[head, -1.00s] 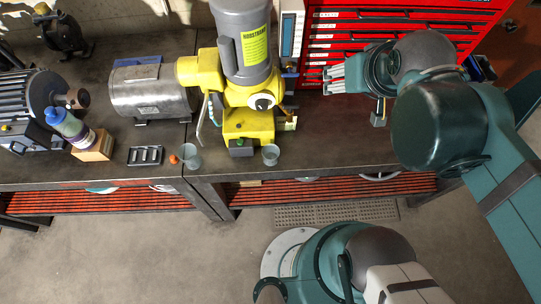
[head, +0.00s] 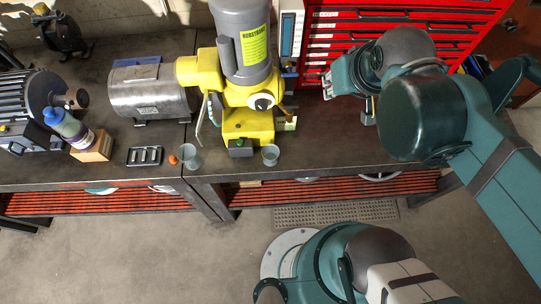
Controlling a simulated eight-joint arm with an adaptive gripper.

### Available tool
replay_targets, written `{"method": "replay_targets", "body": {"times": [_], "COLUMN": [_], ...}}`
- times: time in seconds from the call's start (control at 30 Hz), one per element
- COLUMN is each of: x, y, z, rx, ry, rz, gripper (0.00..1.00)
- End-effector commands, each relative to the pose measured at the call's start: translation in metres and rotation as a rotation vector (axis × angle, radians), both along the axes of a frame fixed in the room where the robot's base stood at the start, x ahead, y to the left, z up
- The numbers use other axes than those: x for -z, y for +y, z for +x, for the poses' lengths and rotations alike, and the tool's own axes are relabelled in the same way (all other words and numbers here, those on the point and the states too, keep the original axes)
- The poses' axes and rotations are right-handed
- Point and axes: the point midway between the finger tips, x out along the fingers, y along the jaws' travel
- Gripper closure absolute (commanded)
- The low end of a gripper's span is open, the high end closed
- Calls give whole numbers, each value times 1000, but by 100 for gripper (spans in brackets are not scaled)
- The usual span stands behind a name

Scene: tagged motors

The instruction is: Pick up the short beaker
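Two clear beakers stand upright near the front edge of the dark workbench (head: 330,150). The short beaker (head: 270,156) is the right one, in front of the yellow machine base. The taller-looking beaker (head: 192,158) is to its left. My gripper (head: 327,84) is up and to the right of both, in front of the red tool cabinet, well apart from the short beaker. The wrist partly hides its fingers, and I cannot tell whether they are open. I see nothing held in it.
A yellow and grey motor machine (head: 245,75) stands behind the beakers. A small orange object (head: 173,160) lies left of the taller beaker, then a black tray (head: 145,156). A grey motor (head: 150,93) and a bottle (head: 62,122) are further left. The bench right of the short beaker is clear.

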Motion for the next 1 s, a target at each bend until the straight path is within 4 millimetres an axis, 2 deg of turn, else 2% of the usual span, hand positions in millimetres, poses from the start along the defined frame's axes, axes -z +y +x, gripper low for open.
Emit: {"method": "replay_targets", "body": {"times": [0.47,1.0], "x": [66,142], "y": [66,136], "z": [0,-23], "rx": [-212,-452], "ry": [164,342], "rz": [-58,-148], "gripper": [81,81]}}
